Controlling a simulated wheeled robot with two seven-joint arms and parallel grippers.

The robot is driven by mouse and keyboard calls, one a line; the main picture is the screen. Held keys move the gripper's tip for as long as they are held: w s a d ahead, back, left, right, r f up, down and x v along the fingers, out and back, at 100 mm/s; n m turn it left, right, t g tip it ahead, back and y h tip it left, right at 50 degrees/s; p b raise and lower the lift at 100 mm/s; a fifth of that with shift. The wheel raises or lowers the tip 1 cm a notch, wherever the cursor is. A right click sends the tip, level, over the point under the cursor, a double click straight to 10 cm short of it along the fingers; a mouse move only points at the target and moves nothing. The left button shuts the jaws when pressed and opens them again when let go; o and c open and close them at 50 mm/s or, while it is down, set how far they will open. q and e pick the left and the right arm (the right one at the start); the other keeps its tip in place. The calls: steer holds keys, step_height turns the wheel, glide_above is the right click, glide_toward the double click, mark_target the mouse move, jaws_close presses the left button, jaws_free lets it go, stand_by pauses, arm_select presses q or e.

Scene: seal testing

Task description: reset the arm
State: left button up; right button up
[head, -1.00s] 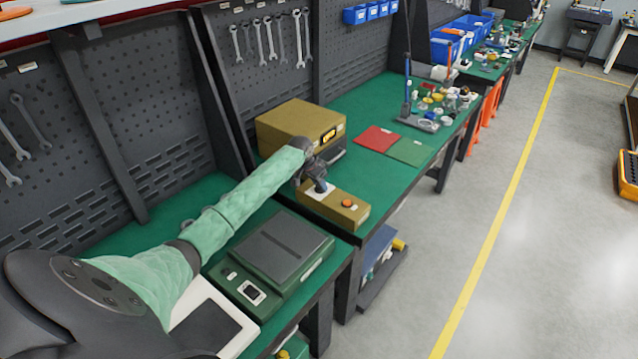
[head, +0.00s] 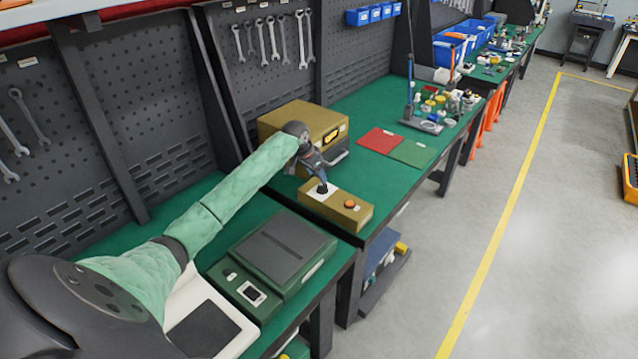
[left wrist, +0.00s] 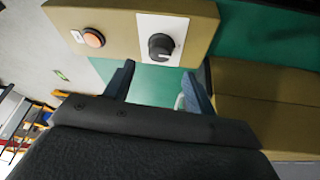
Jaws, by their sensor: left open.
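My left gripper (head: 322,177) is open and empty in the head view, just above and behind the ochre control box (head: 350,211). In the left wrist view its two fingers (left wrist: 158,76) are spread apart, pointing toward the same box (left wrist: 116,22). That box has a black knob (left wrist: 161,46) on a white plate and an orange button (left wrist: 94,38). The knob (head: 323,188) also shows in the head view, and the fingers appear apart from it. My right gripper is not in view.
A larger ochre machine (head: 290,120) stands behind the gripper, close to my wrist. Red (head: 379,141) and green (head: 412,153) mats lie on the bench. Wrenches (head: 272,40) hang on the pegboard.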

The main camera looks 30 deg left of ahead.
arm_select(q)
steer(key=shift+v, duration=0.9)
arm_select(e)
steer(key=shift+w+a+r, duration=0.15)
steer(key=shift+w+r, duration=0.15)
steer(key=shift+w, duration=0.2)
